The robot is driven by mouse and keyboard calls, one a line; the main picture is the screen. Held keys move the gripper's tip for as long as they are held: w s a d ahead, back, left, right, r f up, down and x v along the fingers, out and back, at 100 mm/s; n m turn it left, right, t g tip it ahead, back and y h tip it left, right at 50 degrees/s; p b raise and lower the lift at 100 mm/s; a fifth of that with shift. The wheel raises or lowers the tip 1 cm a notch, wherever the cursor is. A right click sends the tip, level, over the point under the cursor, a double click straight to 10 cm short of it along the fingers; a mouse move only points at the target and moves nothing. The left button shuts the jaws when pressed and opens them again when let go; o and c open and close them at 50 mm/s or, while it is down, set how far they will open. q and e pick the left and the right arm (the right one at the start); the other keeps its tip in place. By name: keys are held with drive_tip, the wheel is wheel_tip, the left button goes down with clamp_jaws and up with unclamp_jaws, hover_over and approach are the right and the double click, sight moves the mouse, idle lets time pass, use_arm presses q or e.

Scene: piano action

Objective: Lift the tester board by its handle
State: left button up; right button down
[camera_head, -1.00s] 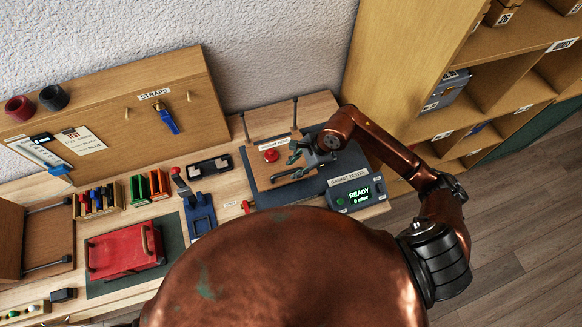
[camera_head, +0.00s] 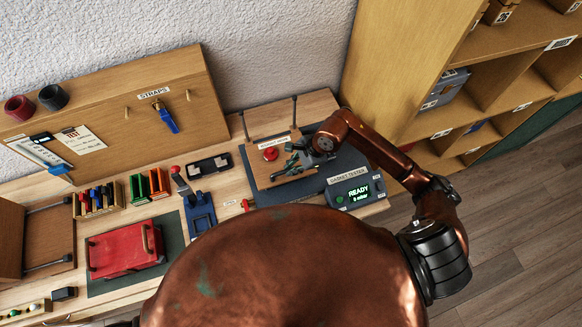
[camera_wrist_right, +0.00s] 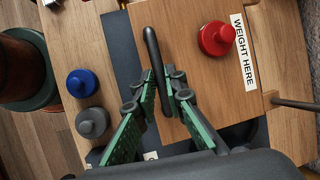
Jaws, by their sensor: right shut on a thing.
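I cannot tell any gap under the board. My left gripper is not in view.
The gasket tester box (camera_head: 354,190) beside the board shows READY. Two dark posts, one of them the right post (camera_head: 294,112), stand behind the board. A red case (camera_head: 118,252) and a blue fixture (camera_head: 200,212) lie left. A tall shelf (camera_head: 400,70) stands right.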

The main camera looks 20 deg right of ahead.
idle(0.4)
drive_tip(key=shift+r, duration=0.15)
wheel_tip(320, 180, up, 14)
drive_tip(key=p, duration=0.2)
drive_tip(key=shift+f, duration=0.2)
